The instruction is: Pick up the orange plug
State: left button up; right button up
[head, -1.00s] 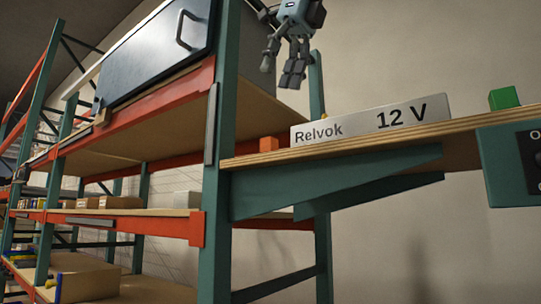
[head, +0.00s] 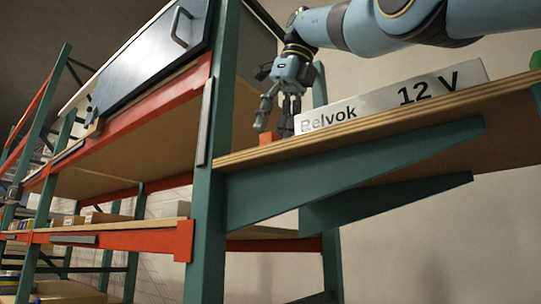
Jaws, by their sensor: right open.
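The orange plug (head: 268,138) is a small orange block on the wooden shelf board (head: 390,123), near its left end, just left of the white sign. Only its upper part shows above the board's edge. My right gripper (head: 272,120) points down at the plug, with one finger left of and above it and the other fingers to its right. The gripper is open. I cannot tell whether any finger touches the plug. My left gripper is not in the picture.
A green upright (head: 208,190) rises just left of the board's end. A grey case (head: 150,50) with a handle sits on the rack at left. A green block (head: 535,61) shows at the right edge.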

aim_at(270, 141)
jog(key=b+x, duration=0.1)
jog(key=x, duration=0.2)
jog(key=shift+s+d+f, duration=0.1)
jog(key=shift+d+f, duration=0.05)
jog(key=shift+f, duration=0.1)
jog(key=shift+c, duration=0.3)
jog(key=shift+r, duration=0.2)
jog(key=shift+c, duration=2.3)
grip_shut()
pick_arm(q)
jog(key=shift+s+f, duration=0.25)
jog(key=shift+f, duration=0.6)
